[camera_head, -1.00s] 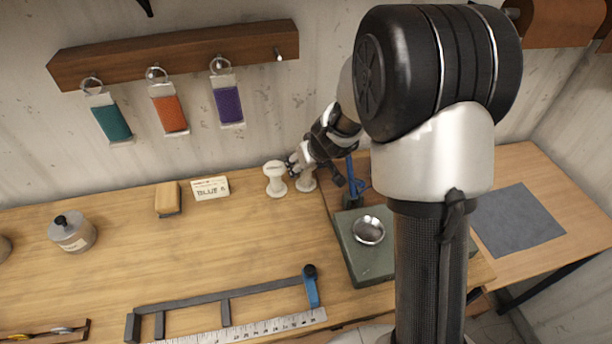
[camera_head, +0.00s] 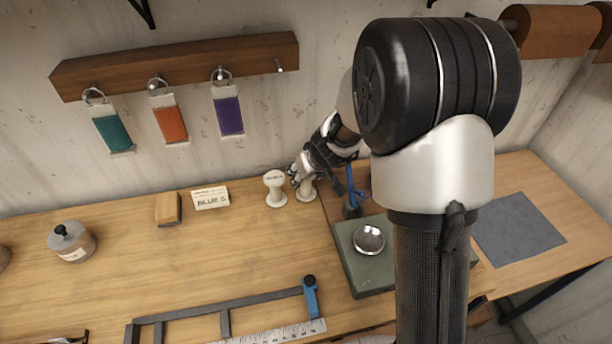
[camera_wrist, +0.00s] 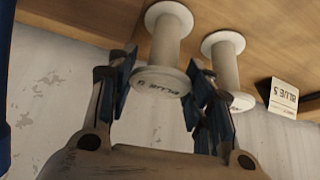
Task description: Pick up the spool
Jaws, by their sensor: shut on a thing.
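Two pale spools stand upright side by side at the back of the wooden workbench. My gripper (camera_head: 301,180) reaches down from the right and is shut on the right-hand spool (camera_head: 306,193). The wrist view, turned upside down, shows this held spool (camera_wrist: 159,52) between my two fingers (camera_wrist: 158,90), with dark lettering on its end face. I cannot tell whether its far flange touches the wood. The other spool (camera_head: 275,190) stands just left of it. It also shows in the wrist view (camera_wrist: 224,68), partly behind one finger.
A lettered card (camera_head: 210,198) and a wooden block (camera_head: 168,208) stand left of the spools. A blue tool (camera_head: 352,190) and a green slab (camera_head: 365,280) with a metal bowl (camera_head: 369,239) are close on the right. The bench middle is clear.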

